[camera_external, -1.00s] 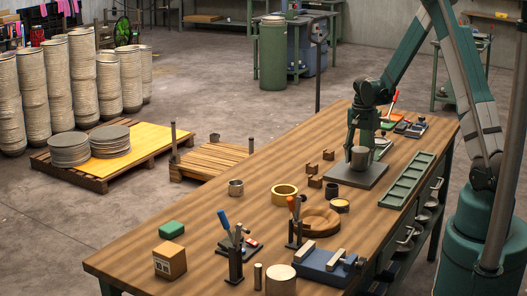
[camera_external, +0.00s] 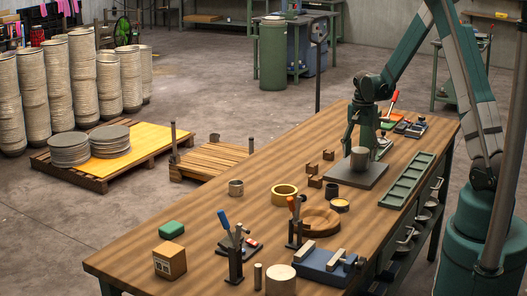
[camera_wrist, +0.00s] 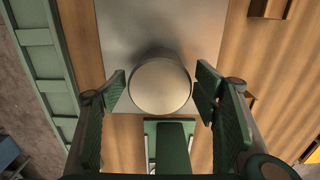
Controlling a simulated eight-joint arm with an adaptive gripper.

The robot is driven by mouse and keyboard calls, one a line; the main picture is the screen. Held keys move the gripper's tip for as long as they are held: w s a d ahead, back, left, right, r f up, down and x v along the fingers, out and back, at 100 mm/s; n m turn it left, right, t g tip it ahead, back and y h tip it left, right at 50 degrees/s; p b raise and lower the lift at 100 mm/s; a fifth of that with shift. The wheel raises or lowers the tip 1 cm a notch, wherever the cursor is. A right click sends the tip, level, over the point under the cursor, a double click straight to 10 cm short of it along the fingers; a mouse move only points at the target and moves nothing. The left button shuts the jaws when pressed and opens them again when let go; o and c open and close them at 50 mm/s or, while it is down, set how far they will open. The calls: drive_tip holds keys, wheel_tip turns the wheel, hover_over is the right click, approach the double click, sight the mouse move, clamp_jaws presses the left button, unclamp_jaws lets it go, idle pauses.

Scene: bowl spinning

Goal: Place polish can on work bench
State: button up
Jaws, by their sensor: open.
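A grey cylindrical can (camera_external: 360,158), which looks like the polish can, stands upright on a flat grey plate (camera_external: 369,177) on the wooden work bench (camera_external: 205,225). In the wrist view its round pale top (camera_wrist: 160,88) lies between the fingers of my gripper (camera_wrist: 160,85), over the metal plate (camera_wrist: 119,28). My gripper (camera_external: 362,143) is open, with a finger on each side of the can and a visible gap on both sides. In the outside view the arm hides part of the area just behind the can.
A green compartmented tray (camera_external: 408,180) lies right of the plate. Several small brown blocks (camera_external: 314,182) and a yellow ring (camera_external: 285,192) lie to its left. Clamps, a wooden ring (camera_external: 320,222) and a blue vise (camera_external: 325,265) crowd the front.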

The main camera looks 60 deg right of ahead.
drive_tip(key=shift+r, duration=5.2)
drive_tip(key=shift+a+r, duration=0.25)
drive_tip(key=shift+a, duration=0.1)
drive_tip(key=s+a+r+n+t, duration=0.1)
drive_tip(key=a+r+n, duration=0.3)
drive_tip(key=a, duration=0.5)
drive_tip(key=s+a+r+n+t+h, duration=0.1)
drive_tip(key=a+r+n, duration=0.1)
drive_tip(key=a+r, duration=0.5)
drive_tip(key=s+a+r+n+t, duration=0.1)
drive_tip(key=s+a+r+n, duration=0.2)
drive_tip(key=a, duration=0.7)
drive_tip(key=s+a+r+n+t, duration=0.1)
drive_tip(key=s+a+n, duration=0.3)
drive_tip(key=a, duration=0.6)
drive_tip(key=s+a+r+n+t+y, duration=0.1)
drive_tip(key=s+a+n+t, duration=0.2)
drive_tip(key=s+a, duration=0.6)
drive_tip(key=shift+a+r+n, duration=0.35)
drive_tip(key=shift+a+n, duration=0.3)
drive_tip(key=shift+n, duration=0.35)
